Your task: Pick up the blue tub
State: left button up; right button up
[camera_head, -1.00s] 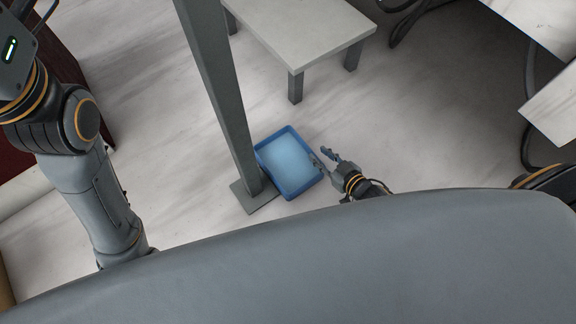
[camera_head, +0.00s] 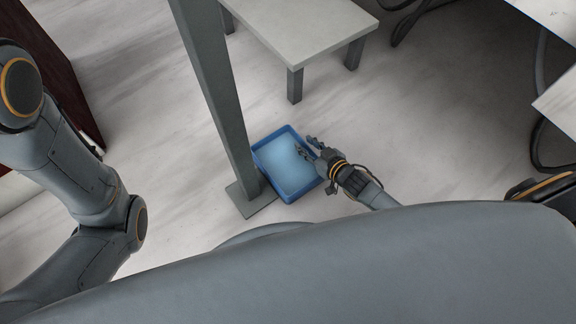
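The blue tub (camera_head: 270,161) is a shallow, open, rectangular tray on the pale floor, just right of the foot of a grey post. Its inside looks empty. My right gripper (camera_head: 306,148) is open, its fingers apart at the tub's right rim. The fingertips overlap the rim and inside of the tub in this view; I cannot tell whether they touch it. My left arm comes in at the left edge, but its gripper is out of the picture.
The grey post (camera_head: 215,90) with its flat base plate (camera_head: 252,204) stands close against the tub's left side. A low light-topped table (camera_head: 298,28) stands behind the tub. Dark cables (camera_head: 537,100) and white panels (camera_head: 556,22) are at the right. Open floor lies right of the tub.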

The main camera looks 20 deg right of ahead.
jog(key=shift+c, duration=0.2)
grip_shut()
jog(key=shift+w+r, duration=0.1)
jog(key=shift+r, duration=0.1)
